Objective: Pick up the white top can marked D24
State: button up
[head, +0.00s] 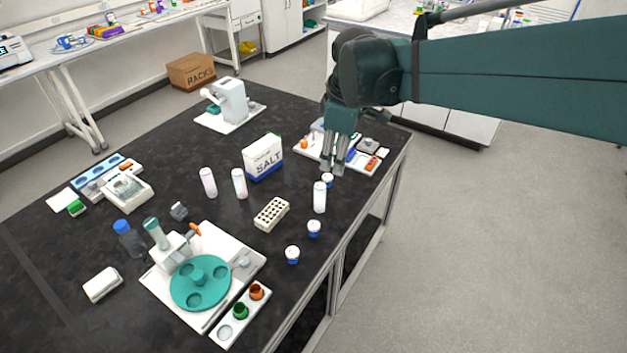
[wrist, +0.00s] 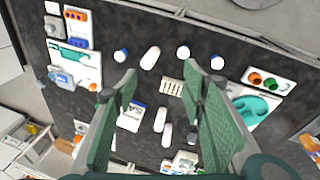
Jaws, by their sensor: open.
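Three small cans with white tops and blue bodies stand along the table's near right side: one under my fingertips in the picture (head: 327,180), one in the middle (head: 314,229) and one nearer (head: 292,255). The wrist view shows the same row: left can (wrist: 121,55), middle can (wrist: 183,52) and right can (wrist: 217,62). No marking is legible, so I cannot tell which is D24. My gripper (head: 333,170) is open and empty, pointing down above the table. In the wrist view its fingers (wrist: 161,75) are spread, with the cans beyond the tips.
A white bottle (head: 319,198) stands between the far and middle cans. A tube rack (head: 271,214), a salt box (head: 263,158) and two more bottles (head: 208,182) (head: 240,184) are to the left. A white tray (head: 363,163) lies behind my gripper. The table edge is close on the right.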

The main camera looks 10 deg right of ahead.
aim_at(322, 186)
jog(key=w+a+f+n+g+p, duration=0.1)
jog(key=w+f+n+g+p, duration=0.25)
jog(key=w+n, duration=0.45)
jog(key=shift+m+t, duration=0.45)
jog(key=shift+m, duration=0.45)
jog(key=f, duration=0.6)
jog(key=w+f, duration=0.1)
jog(key=f, duration=0.5)
jog(key=w+f, duration=0.1)
jog(key=f, duration=0.6)
jog(key=shift+w+a, duration=0.15)
jog(key=shift+w, duration=0.05)
jog(key=shift+f, duration=0.1)
jog(key=shift+f, duration=1.15)
jog(key=shift+w+a+f+b, duration=0.1)
jog(key=shift+f+b, duration=0.2)
jog(key=shift+f, duration=1)
jog(key=shift+w+f+b, duration=0.1)
jog(key=shift+f+b, duration=0.2)
jog(key=shift+f, duration=1)
